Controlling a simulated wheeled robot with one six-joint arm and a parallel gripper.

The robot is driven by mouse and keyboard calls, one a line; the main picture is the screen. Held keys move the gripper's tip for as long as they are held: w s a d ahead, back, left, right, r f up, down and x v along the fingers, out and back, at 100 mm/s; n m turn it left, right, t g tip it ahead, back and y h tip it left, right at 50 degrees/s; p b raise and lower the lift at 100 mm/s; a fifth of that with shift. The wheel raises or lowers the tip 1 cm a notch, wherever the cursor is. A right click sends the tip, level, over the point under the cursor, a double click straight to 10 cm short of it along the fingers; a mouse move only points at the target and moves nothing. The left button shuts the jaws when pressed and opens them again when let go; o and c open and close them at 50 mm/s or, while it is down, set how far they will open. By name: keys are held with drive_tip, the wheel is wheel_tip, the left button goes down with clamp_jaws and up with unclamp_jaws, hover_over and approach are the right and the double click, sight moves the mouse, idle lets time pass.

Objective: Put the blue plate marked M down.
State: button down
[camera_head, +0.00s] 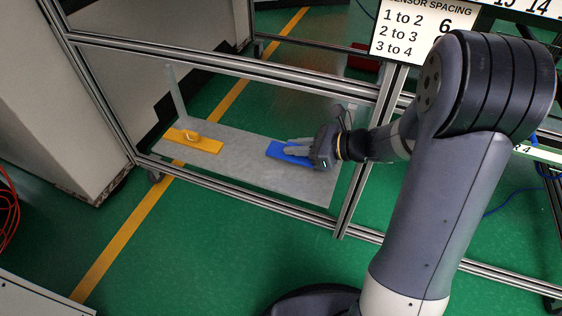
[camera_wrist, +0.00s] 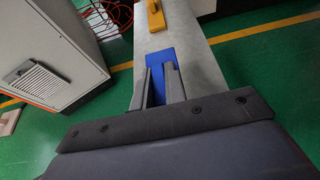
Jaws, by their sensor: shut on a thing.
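The blue plate (camera_head: 287,154) is at the right part of the grey shelf (camera_head: 235,167). My gripper (camera_head: 290,147) is over it, shut on it. In the wrist view the blue plate (camera_wrist: 162,60) shows between and beyond the two fingers of my gripper (camera_wrist: 161,75). The grip point itself is hidden by the fingers. The M mark cannot be seen. I cannot tell whether the plate touches the shelf or is held just above it.
A yellow plate with a raised handle (camera_head: 192,141) lies at the left of the shelf; its handle also shows in the wrist view (camera_wrist: 155,16). Metal frame bars (camera_head: 225,62) run around the shelf. Bare shelf lies between the plates. A pale cabinet (camera_head: 62,110) stands at left.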

sight(295, 171)
drive_tip(key=shift+f+b, duration=0.8)
drive_tip(key=shift+f, duration=2.05)
drive_tip(key=shift+f, duration=0.2)
drive_tip(key=c, duration=1.5)
unclamp_jaws()
drive_tip(key=shift+o, duration=0.2)
drive_tip(key=shift+r, duration=0.15)
drive_tip(key=shift+d+r, duration=0.2)
drive_tip(key=p+v, duration=0.3)
drive_tip(key=v, duration=0.8)
drive_tip(key=shift+s+d, duration=0.15)
drive_tip(key=shift+d, duration=0.15)
drive_tip(key=shift+a, duration=0.1)
